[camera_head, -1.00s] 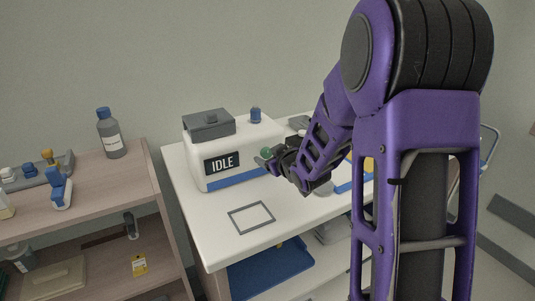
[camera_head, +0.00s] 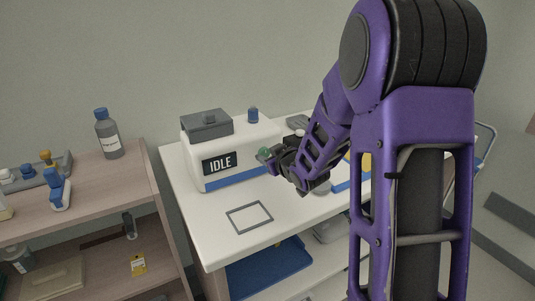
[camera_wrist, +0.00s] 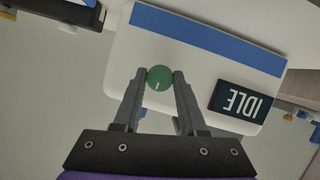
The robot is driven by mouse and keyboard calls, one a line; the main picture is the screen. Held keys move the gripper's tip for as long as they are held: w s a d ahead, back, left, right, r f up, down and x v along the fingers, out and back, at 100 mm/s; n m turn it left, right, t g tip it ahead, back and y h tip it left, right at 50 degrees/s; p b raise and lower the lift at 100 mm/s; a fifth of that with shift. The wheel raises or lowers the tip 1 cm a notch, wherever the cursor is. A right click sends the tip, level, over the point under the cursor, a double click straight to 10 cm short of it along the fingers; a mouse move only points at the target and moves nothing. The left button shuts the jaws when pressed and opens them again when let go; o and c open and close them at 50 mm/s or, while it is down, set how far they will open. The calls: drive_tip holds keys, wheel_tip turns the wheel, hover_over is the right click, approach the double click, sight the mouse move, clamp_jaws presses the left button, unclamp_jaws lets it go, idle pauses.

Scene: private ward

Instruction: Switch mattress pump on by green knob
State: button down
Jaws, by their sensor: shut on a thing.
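The mattress pump (camera_head: 205,150) is a white box with a blue stripe and a dark display reading IDLE. It stands on the white table top. The green knob (camera_wrist: 159,78) is on the pump's front face, right of the display in the head view, with a short pale mark on it. My gripper (camera_wrist: 160,80) has one fingertip on each side of the knob and is shut on it. In the head view my gripper (camera_head: 268,160) partly hides the knob (camera_head: 264,153). In the wrist view the pump (camera_wrist: 200,62) and its display (camera_wrist: 237,104) appear upside down.
A grey outlined rectangle (camera_head: 249,217) marks the bare table top in front of the pump. A blue and yellow item (camera_head: 350,178) lies right of my gripper. A wooden shelf (camera_head: 105,180) at left holds a grey bottle (camera_head: 107,135). A blue tray (camera_head: 270,270) lies below.

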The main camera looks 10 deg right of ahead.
drive_tip(key=m+p, duration=0.1)
drive_tip(key=p, duration=0.1)
drive_tip(key=y+p, duration=0.1)
drive_tip(key=p, duration=0.1)
drive_tip(key=shift+d+r+m, duration=0.15)
drive_tip(key=shift+r+m, duration=0.2)
drive_tip(key=shift+m, duration=0.05)
drive_tip(key=m+y+p, duration=0.2)
drive_tip(key=p, duration=0.2)
drive_tip(key=shift+d+g+p, duration=0.1)
drive_tip(key=shift+g+p, duration=0.2)
drive_tip(key=shift+g, duration=0.1)
drive_tip(key=shift+w+f+m+y+p, duration=0.1)
drive_tip(key=shift+f+m+y+p, duration=0.15)
drive_tip(key=shift+m+y+p, duration=0.45)
drive_tip(key=shift+f+m+y, duration=0.1)
drive_tip(key=shift+m+y, duration=0.3)
drive_tip(key=shift+m, duration=0.9)
drive_tip(key=shift+c, duration=2.3)
unclamp_jaws()
